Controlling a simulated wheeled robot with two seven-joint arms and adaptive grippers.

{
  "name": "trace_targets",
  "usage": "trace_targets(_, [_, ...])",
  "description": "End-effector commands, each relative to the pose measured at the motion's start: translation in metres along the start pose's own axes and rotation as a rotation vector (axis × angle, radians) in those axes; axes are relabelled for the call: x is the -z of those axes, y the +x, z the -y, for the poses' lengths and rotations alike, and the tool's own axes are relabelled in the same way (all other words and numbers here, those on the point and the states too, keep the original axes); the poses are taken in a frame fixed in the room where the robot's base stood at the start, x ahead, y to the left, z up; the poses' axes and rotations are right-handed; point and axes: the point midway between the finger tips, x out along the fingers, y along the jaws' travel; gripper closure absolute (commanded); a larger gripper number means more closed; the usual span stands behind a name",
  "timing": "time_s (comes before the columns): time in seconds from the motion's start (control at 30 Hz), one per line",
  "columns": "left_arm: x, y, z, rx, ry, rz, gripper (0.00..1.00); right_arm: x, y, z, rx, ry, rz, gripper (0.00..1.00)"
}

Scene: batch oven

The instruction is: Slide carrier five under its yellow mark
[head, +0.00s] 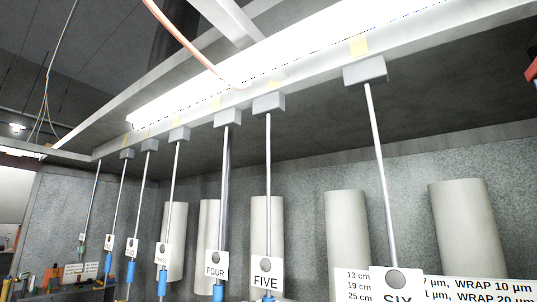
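Carrier five hangs from the overhead rail (440,38) by a grey block (269,104). A thin rod (268,170) runs down from the block to a white tag reading FIVE (266,271), with blue just showing below it at the picture's bottom edge. The block sits close beside carrier four's block (228,117). A pale yellow mark (277,77) shows faintly on the rail near block five, washed out by the lamp; I cannot tell whether they line up exactly. Neither of my grippers shows in this view.
Several other carriers hang to the left. A bright lamp (310,55) and an orange cable (185,42) run near the rail. Pale cylinders (348,240) stand behind.

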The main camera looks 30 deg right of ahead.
Motion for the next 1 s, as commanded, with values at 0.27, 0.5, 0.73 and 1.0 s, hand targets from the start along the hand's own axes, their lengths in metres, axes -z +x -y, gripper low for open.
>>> trace_targets(0.27, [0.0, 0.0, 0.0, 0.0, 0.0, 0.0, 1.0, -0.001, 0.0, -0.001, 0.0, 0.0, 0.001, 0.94])
trace_targets(0.5, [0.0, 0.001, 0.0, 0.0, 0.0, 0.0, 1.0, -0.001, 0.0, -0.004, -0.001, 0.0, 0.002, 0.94])
trace_targets(0.73, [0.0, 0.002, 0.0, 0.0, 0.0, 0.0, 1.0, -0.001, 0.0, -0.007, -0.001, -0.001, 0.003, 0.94])
trace_targets(1.0, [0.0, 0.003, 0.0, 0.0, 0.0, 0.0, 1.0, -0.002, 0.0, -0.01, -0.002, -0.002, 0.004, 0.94])
